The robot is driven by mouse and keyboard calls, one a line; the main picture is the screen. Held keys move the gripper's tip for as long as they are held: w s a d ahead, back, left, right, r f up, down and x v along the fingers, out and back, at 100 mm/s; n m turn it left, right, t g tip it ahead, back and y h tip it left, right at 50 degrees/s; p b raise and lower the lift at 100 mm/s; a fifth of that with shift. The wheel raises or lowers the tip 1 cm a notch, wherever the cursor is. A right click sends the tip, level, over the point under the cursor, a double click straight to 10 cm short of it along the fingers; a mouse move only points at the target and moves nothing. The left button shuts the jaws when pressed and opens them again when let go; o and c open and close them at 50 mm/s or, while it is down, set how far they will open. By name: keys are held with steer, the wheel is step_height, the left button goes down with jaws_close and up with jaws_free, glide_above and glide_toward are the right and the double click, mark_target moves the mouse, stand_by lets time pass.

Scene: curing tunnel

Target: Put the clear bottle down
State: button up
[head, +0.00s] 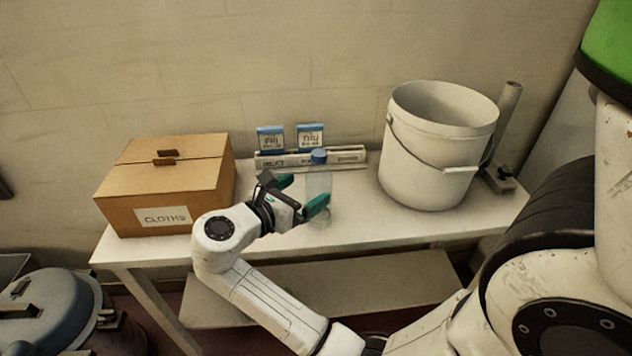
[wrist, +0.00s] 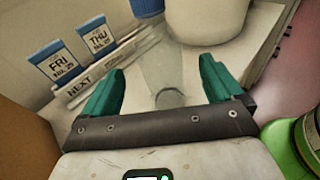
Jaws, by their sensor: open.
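The clear bottle (head: 319,185) with a blue cap stands upright on the white table in the head view, near its front edge. It also shows in the wrist view (wrist: 166,72), between and beyond the green fingers, with its base toward me. My gripper (head: 301,193) is open at the bottle's left side, one green finger on each side of it. In the wrist view my gripper (wrist: 161,72) shows a gap between each finger and the bottle. Whether a finger touches the bottle lower down cannot be told.
A cardboard box labelled CLOTHS (head: 165,185) stands at the table's left. A white bucket (head: 430,160) stands to the bottle's right. Behind the bottle is a rack (head: 345,155) with blue-topped FRI (head: 271,138) and THU (head: 310,137) cards. The table (head: 370,222) is bare in front of the bucket.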

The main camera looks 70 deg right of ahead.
steer(key=shift+v, duration=2.3)
